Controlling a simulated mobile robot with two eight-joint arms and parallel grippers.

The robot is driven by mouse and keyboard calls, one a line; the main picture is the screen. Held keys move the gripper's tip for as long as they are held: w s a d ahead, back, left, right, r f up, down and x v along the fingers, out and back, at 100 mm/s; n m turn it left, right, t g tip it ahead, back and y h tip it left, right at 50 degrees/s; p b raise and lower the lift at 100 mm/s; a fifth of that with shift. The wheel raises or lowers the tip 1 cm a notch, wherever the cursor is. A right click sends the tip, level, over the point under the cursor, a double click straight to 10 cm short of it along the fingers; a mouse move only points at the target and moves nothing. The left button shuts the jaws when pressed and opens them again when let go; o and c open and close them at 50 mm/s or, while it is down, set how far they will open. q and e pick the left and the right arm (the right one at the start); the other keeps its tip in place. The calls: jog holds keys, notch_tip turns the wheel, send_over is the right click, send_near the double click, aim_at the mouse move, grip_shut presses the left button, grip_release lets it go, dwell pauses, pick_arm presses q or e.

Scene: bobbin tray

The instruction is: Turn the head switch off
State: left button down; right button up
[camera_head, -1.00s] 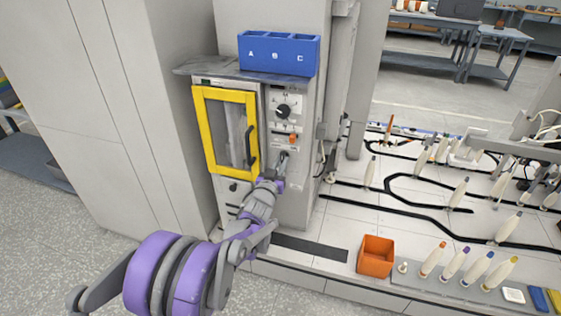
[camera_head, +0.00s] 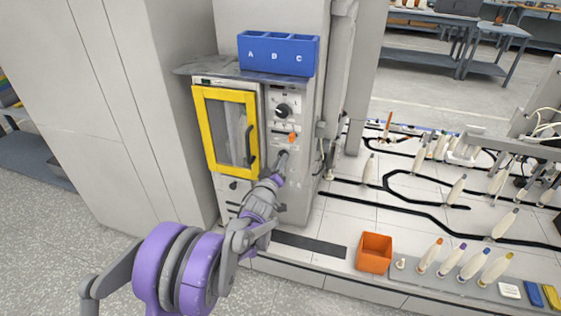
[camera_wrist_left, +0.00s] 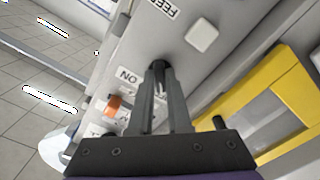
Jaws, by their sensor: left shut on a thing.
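The control panel (camera_head: 285,112) is a pale upright face beside a yellow-framed door, with a black dial above an orange knob. My left gripper (camera_head: 283,157) reaches the panel just below the orange knob. In the left wrist view my left gripper (camera_wrist_left: 158,72) has its fingertips close together on a small dark lever, which looks like the head switch (camera_wrist_left: 158,65). The fingers hide most of the lever, so its exact setting cannot be read. A label reading "ON" (camera_wrist_left: 128,76) sits beside the fingers. My right gripper is not in view.
The yellow-framed door (camera_head: 208,135) with a dark handle is just left of the panel. A blue bin (camera_head: 279,67) stands on top. The orange knob (camera_wrist_left: 114,106) is close to my fingers. An orange box (camera_head: 375,254) and several bobbins stand to the right.

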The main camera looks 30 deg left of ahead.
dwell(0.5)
pick_arm(q)
jog(key=c, duration=0.9)
grip_release()
jog(key=shift+o, duration=0.2)
jog(key=shift+s, duration=0.1)
jog(key=v, duration=1)
jog(key=shift+s, duration=0.35)
jog(key=shift+d, duration=0.15)
